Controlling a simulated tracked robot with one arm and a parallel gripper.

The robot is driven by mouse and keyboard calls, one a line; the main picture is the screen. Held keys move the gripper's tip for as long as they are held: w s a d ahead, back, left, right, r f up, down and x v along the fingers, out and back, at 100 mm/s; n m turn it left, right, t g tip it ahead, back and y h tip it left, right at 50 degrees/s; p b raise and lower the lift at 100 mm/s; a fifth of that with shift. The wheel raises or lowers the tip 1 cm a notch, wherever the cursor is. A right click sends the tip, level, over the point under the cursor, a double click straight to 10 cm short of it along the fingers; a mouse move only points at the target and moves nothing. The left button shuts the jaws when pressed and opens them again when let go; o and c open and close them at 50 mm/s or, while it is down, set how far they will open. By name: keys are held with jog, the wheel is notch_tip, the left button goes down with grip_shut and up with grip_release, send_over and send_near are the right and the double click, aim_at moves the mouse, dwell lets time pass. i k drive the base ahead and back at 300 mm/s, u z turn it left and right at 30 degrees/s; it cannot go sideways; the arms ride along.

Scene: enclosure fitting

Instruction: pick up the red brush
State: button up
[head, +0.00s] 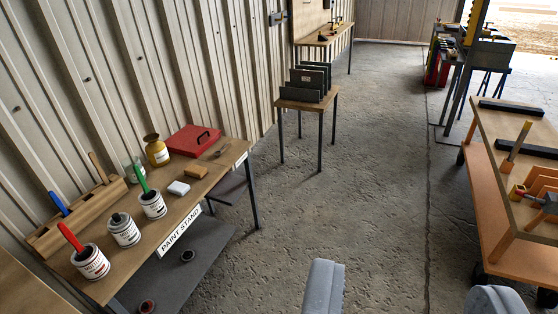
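The red brush (70,237) stands tilted in an open white paint can (93,266) at the near left end of the paint stand table (215,178). Only its red handle shows; its lower end is hidden in the can. My gripper (410,296) is at the bottom edge of the view, its two grey fingers wide apart with only floor between them. It is open and empty, well to the right of the table and apart from the brush.
A red case (193,140) lies farther back. A trolley (500,225) stands right. Concrete floor (330,200) between is clear.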

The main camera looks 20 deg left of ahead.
aim_at(83, 252)
jog(key=u, duration=0.5)
jog(key=i, duration=1.15)
jog(key=u, duration=1.2)
jog(key=i, duration=0.7)
jog(key=u, duration=0.3)
jog(key=k, duration=0.85)
jog(key=u, duration=0.15)
jog(key=i, duration=0.85)
jog(key=z, duration=0.05)
